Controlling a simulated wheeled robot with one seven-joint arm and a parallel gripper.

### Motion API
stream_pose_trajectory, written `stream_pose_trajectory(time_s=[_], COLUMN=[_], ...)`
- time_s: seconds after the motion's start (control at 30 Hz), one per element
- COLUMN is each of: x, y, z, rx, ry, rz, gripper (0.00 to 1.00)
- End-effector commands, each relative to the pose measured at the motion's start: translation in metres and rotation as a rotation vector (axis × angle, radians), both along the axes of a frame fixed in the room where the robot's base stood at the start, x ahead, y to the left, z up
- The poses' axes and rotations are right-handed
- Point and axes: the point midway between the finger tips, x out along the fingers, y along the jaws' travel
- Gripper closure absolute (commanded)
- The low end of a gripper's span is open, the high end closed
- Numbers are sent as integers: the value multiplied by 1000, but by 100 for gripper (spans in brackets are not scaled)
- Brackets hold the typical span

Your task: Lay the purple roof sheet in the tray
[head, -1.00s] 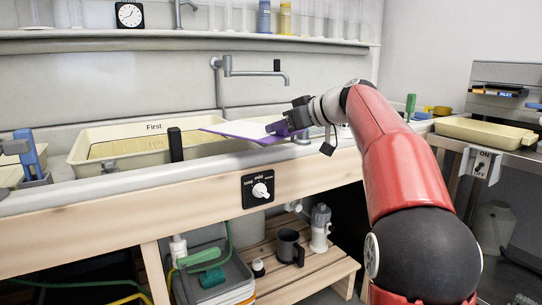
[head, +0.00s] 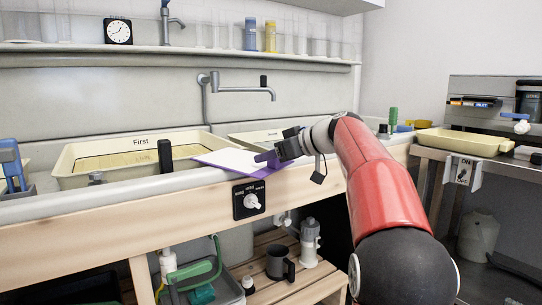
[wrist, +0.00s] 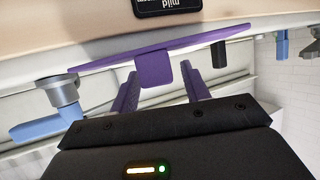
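The purple roof sheet (head: 230,164) has a pale top face and purple edges. In the head view it is held roughly level above the sink's front rim. My gripper (head: 268,158) is at its right end. In the wrist view the sheet (wrist: 200,45) shows nearly edge-on, with a purple tab between the fingers of my gripper (wrist: 160,92). The sheet moves with the gripper, so I take it as shut on the tab; the contact itself is unclear. A cream tray marked First (head: 68,167) sits in the sink to the left. Another tray (head: 240,137) is partly hidden behind the sheet.
A dark post (head: 165,156) and a grey knob stand on the sink rim left of the sheet. A faucet (head: 235,90) reaches over the sink. A dial (head: 249,200) is on the front. Another cream tray (head: 462,142) sits on the right bench.

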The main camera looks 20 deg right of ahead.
Motion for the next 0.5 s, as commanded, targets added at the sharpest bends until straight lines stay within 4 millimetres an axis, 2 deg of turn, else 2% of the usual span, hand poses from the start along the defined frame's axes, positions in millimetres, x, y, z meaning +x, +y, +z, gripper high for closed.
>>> stream_pose_trajectory(time_s=[0.37,0.5], x=[0,-14], y=[0,-13], z=[6,11], rx=[0,-1], ry=[0,-2], rz=[0,-3], gripper=[51,51])
